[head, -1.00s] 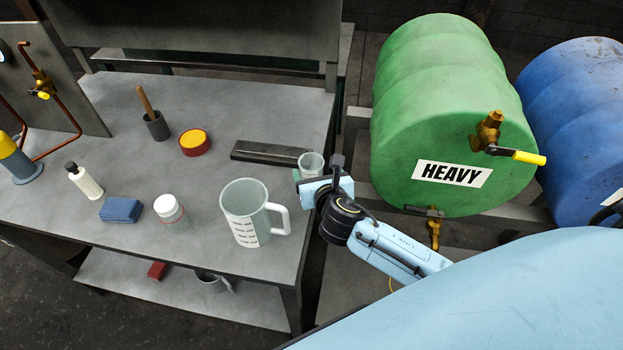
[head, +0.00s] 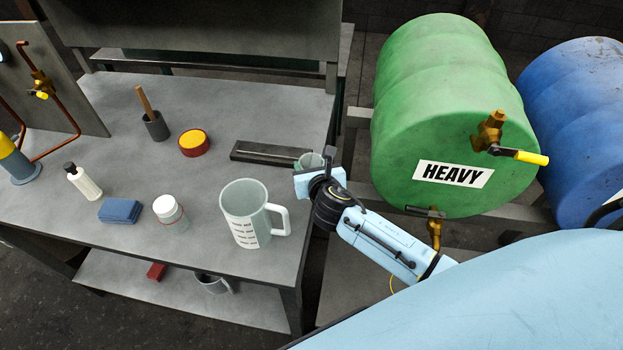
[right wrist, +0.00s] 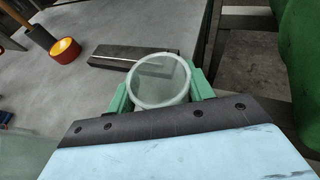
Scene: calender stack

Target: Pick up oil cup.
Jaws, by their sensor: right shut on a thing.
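The oil cup is a small pale, translucent cup (head: 312,160) near the right edge of the grey workbench, partly hidden behind my right gripper in the head view. In the right wrist view the cup (right wrist: 160,80) stands between two green fingers, its round open rim facing the camera. My right gripper (right wrist: 160,92) is shut on the cup, one finger on each side. Whether the cup touches the bench cannot be told. My left gripper is not in view.
A large measuring jug (head: 243,215) stands just in front of the cup on the bench (head: 215,105). A dark flat bar (head: 265,152) lies left of the cup. A green drum (head: 450,110) marked HEAVY is to the right.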

